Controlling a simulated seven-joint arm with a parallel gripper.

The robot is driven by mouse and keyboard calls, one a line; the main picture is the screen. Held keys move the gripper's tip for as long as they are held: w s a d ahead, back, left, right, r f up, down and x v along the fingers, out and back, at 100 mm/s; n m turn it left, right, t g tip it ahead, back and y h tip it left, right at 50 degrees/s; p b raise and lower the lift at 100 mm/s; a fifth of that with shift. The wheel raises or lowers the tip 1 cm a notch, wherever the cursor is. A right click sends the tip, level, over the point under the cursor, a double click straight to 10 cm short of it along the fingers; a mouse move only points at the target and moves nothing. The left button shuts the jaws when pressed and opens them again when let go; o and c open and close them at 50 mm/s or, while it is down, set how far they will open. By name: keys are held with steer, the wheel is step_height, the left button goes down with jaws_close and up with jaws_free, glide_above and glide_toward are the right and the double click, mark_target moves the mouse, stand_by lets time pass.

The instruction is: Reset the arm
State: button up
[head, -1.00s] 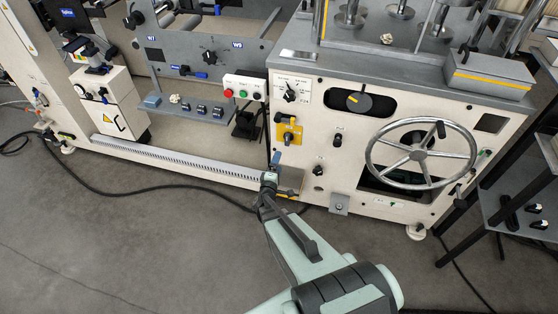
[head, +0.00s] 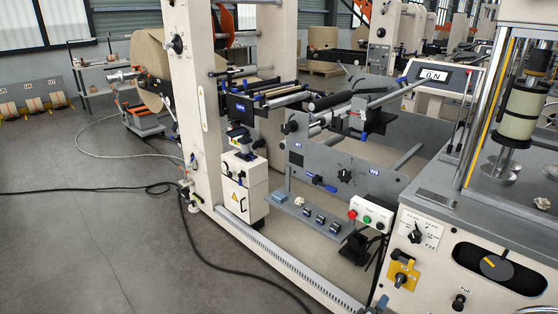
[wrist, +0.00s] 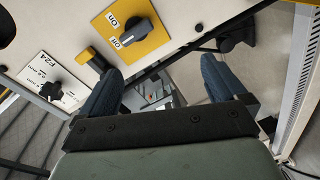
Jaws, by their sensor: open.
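My gripper (wrist: 160,75) is open in the wrist view, its two dark blue fingers spread apart with nothing held between them. The yellow on/off switch plate (wrist: 140,32) with its dark knob is just beyond the fingers, toward the top of the wrist view, apart from them. In the head view the same yellow switch (head: 402,272) is on the cream cabinet at lower right. Only a small part of my arm's end shows at the bottom edge there, and the rest is out of frame.
The cream cabinet (head: 450,235) bounds the right side. A button box (head: 371,214) and a grey shelf (head: 310,217) are left of it. A long slotted rail (head: 275,258) runs along the machine base. A black cable (head: 235,271) lies on the open floor (head: 90,235).

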steer(key=s+a+f+m+g+y, duration=0.3)
steer(key=s+a+f+g+y, duration=0.1)
steer(key=a+f+y, duration=0.3)
steer(key=s+a+f+m+g+y, duration=0.3)
steer(key=s+a+f+y, duration=0.15)
steer(key=a+f, duration=0.3)
steer(key=s+a+g, duration=0.2)
steer(key=s+g, duration=0.2)
steer(key=s, duration=0.6)
steer(key=s+a+r+g, duration=0.1)
steer(key=s+g, duration=0.3)
steer(key=s, duration=0.7)
steer(key=s+a+r+g, duration=0.1)
steer(key=s+a+g, duration=0.2)
steer(key=s, duration=0.8)
steer(key=shift+s+r+g, duration=0.15)
steer(key=shift+g, duration=0.55)
steer(key=shift+a+h, duration=0.1)
steer(key=shift+h, duration=0.15)
steer(key=shift+c, duration=0.3)
